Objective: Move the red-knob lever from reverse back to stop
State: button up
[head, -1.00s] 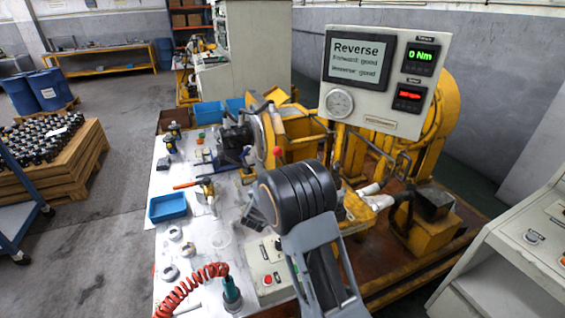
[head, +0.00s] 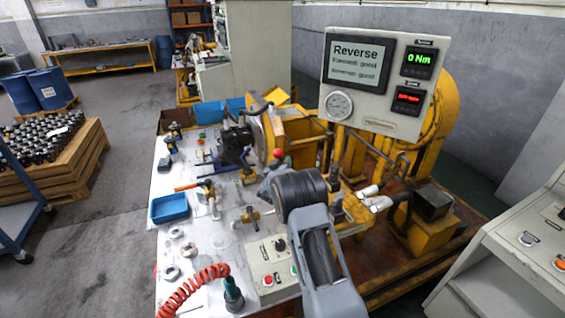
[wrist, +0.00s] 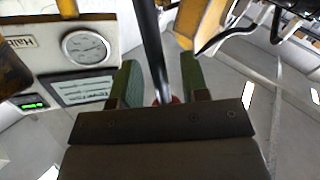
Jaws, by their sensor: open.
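The red knob (head: 278,153) tops a lever in front of the yellow machine in the head view. In the wrist view a dark lever rod (wrist: 151,45) runs down between the two green fingers of my gripper (wrist: 159,65). A bit of red knob (wrist: 166,101) shows by the palm, mostly hidden behind it. My gripper is open around the rod, with gaps on both sides. In the head view my gripper (head: 268,186) is partly hidden by my dark wrist. The screen (head: 357,62) reads "Reverse", with forward and reverse both "good".
The white table (head: 185,235) holds a blue tray (head: 169,208), tools and a red coiled hose (head: 190,288). A button box (head: 268,262) sits beside my arm. The panel (head: 385,118) with gauge and readouts stands behind; yellow machine frames surround the lever.

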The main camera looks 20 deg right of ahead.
jog(key=shift+w+d, duration=0.15)
jog(key=shift+w, duration=0.05)
grip_shut()
dwell(0.4)
